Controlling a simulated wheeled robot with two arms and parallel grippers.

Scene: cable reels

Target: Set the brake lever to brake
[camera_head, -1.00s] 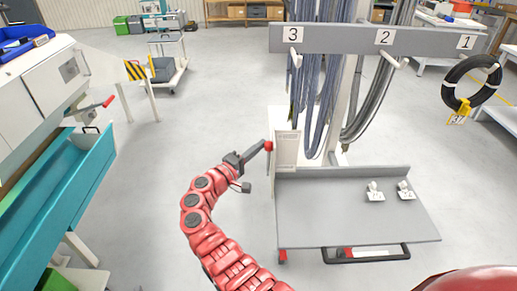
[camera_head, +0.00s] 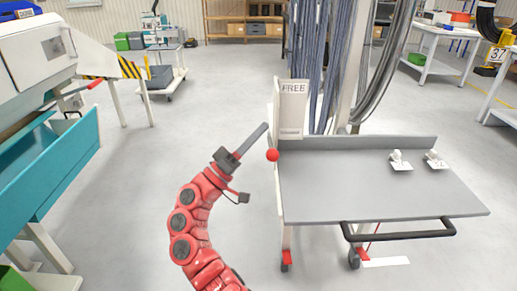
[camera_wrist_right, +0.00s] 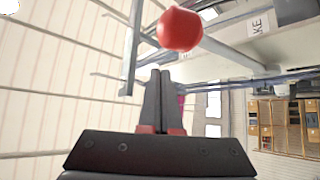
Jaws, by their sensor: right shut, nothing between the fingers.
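The brake lever's red ball knob (camera_head: 272,155) sits at the left edge of the reel cart, just below a pale panel (camera_head: 292,108). The panel reads FREE at its top and has a small label at its bottom, too small to read here. My right gripper (camera_head: 264,127) is shut and empty, its tips above the knob and apart from it. In the right wrist view the knob (camera_wrist_right: 179,29) shows beyond the shut fingers (camera_wrist_right: 160,75), and letters "KE" (camera_wrist_right: 262,22) show on a label. The lever's arm is mostly hidden. My left gripper is out of view.
The cart's grey deck (camera_head: 360,190) carries two small white items (camera_head: 400,161) and has a black handle (camera_head: 400,235). Cables (camera_head: 310,60) hang behind it. The floor between is clear.

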